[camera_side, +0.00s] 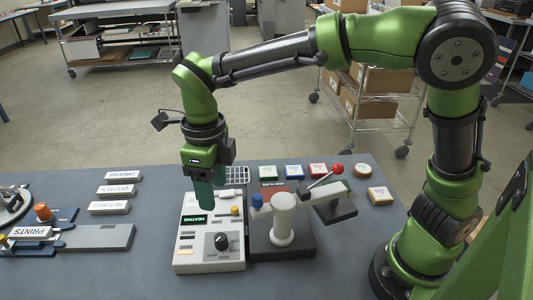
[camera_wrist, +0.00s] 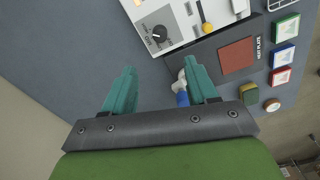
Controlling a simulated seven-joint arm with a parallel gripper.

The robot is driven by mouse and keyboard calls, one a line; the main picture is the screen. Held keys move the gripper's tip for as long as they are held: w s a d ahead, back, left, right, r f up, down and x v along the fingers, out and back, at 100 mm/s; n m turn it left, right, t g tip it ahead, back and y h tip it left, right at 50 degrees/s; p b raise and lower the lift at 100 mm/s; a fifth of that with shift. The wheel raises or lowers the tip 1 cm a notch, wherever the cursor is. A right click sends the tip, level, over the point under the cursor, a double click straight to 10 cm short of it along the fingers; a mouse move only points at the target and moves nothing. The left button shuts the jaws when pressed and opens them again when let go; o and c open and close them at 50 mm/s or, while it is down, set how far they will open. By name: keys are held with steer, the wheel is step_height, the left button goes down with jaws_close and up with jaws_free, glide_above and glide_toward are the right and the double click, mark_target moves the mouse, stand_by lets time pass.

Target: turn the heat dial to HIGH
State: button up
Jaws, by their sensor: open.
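The heat dial (camera_side: 222,241) is a round black knob on the sloping front of a white control box (camera_side: 184,255) with a lit green display reading HEATING. In the wrist view the dial (camera_wrist: 160,33) shows beyond my fingertips, with small lettering beside it. I cannot tell which setting its pointer marks. My gripper (camera_side: 206,204) has teal fingers pointing down above the box, behind the dial in the side view. In the wrist view my gripper (camera_wrist: 159,64) is open and empty, its fingers well apart and clear of the dial.
Right of the box stands a dark press with a white post (camera_side: 284,220), a blue knob (camera_side: 257,201) and a red-balled lever (camera_side: 337,169). Coloured tiles (camera_side: 294,172) lie behind it. White labelled blocks (camera_side: 109,207) and a print tray lie left. Bare table separates them from the box.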

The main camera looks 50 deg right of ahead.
step_height(320, 180, up, 2)
steer(key=shift+r, duration=0.15)
stand_by(0.3)
